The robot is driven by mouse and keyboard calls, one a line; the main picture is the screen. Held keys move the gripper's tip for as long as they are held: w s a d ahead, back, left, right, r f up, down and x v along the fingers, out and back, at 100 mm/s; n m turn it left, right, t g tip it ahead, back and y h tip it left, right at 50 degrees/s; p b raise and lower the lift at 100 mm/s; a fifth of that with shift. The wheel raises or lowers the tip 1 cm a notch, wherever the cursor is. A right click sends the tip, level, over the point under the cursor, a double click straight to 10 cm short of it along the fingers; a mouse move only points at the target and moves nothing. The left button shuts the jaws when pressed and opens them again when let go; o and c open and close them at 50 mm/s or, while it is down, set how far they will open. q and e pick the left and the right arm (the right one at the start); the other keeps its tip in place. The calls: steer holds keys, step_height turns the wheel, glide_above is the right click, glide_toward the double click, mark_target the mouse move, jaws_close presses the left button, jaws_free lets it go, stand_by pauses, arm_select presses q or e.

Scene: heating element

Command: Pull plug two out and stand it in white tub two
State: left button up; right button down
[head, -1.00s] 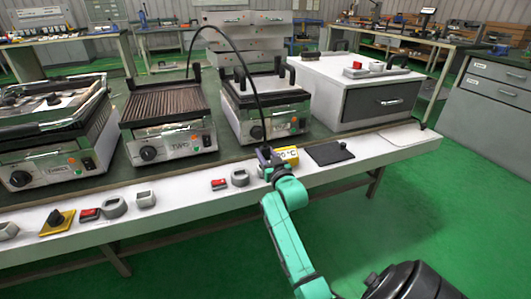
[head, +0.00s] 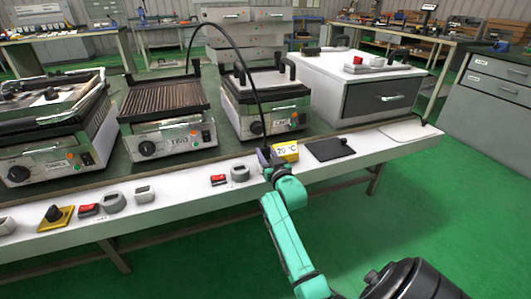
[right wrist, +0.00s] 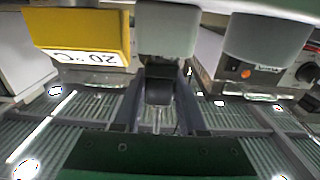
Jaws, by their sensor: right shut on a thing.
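My right gripper (head: 264,156) is at the bench's front edge, left of the yellow 20 °C block. It is shut on a dark plug (right wrist: 160,90). In the upside-down right wrist view the plug is directly over a pale tub (right wrist: 165,30); I cannot tell whether it is inside it. A black cable (head: 238,55) arches from the back of the bench near grill TWO (head: 170,140) down to my right gripper. Which tub is white tub two is not readable. My left gripper is not in view.
The yellow 20 °C block (head: 286,152) is close on the right of my gripper, with a black plate (head: 329,149) beyond. A grey round fitting (head: 240,174) and a red switch (head: 218,180) are on the left. Grill ONE (head: 265,118) stands behind.

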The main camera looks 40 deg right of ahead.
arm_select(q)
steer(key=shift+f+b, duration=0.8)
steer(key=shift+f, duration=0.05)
arm_select(e)
steer(key=shift+f, duration=1.4)
steer(key=shift+c, duration=1.9)
jaws_free()
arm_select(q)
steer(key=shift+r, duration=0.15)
arm_select(e)
steer(key=shift+s+a, duration=0.1)
steer(key=shift+s, duration=0.15)
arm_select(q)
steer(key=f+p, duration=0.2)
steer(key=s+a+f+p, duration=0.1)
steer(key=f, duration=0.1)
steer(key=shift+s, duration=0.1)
arm_select(e)
steer(key=v, duration=1.4)
